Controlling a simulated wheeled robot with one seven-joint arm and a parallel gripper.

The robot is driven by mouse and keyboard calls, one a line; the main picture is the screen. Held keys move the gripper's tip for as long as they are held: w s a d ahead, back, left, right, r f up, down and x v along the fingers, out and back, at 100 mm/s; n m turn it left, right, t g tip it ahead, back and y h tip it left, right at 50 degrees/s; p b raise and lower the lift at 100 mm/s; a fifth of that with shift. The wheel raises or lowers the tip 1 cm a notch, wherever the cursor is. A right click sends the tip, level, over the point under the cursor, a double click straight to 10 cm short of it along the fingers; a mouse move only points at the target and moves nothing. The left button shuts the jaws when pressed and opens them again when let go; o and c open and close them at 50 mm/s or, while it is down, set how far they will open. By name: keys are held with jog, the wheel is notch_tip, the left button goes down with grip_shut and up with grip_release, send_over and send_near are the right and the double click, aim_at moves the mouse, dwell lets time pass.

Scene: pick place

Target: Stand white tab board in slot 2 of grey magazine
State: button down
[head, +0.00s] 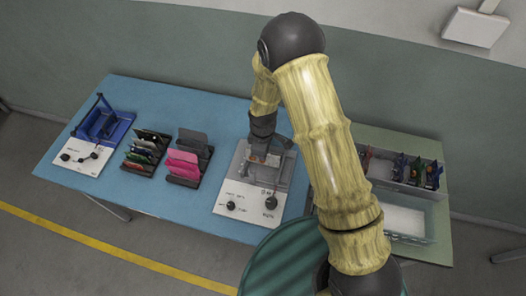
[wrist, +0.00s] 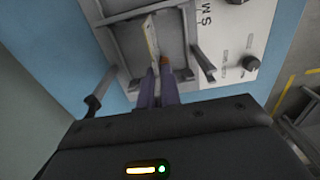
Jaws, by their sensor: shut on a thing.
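My gripper (wrist: 158,76) is shut on a thin pale board (wrist: 152,40), seen nearly edge-on in the wrist view. I take it for the white tab board; its tab cannot be made out. The board is over or within the grey frame of a station (wrist: 122,40); I cannot tell whether it touches the frame. In the head view my gripper (head: 262,150) is at this station, which has a white front panel (head: 243,200). A grey slotted container (head: 408,187) with several coloured boards, perhaps the grey magazine, stands at the right. Its slot numbers cannot be read.
Two dark racks (head: 147,167) (head: 186,181) hold standing boards, some pink. A blue fixture (head: 103,127) is at the far left. A clear bin (head: 405,222) lies in front of the slotted container. Blue table (head: 160,205) is bare in front of the racks.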

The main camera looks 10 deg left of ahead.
jog(key=shift+f+b, duration=0.4)
jog(key=shift+f, duration=0.3)
jog(key=shift+f, duration=0.1)
jog(key=shift+f+b, duration=0.55)
jog(key=shift+f, duration=0.15)
jog(key=c, duration=1.1)
grip_release()
jog(key=shift+r, duration=0.15)
jog(key=shift+r+p, duration=1.05)
jog(key=shift+r, duration=0.35)
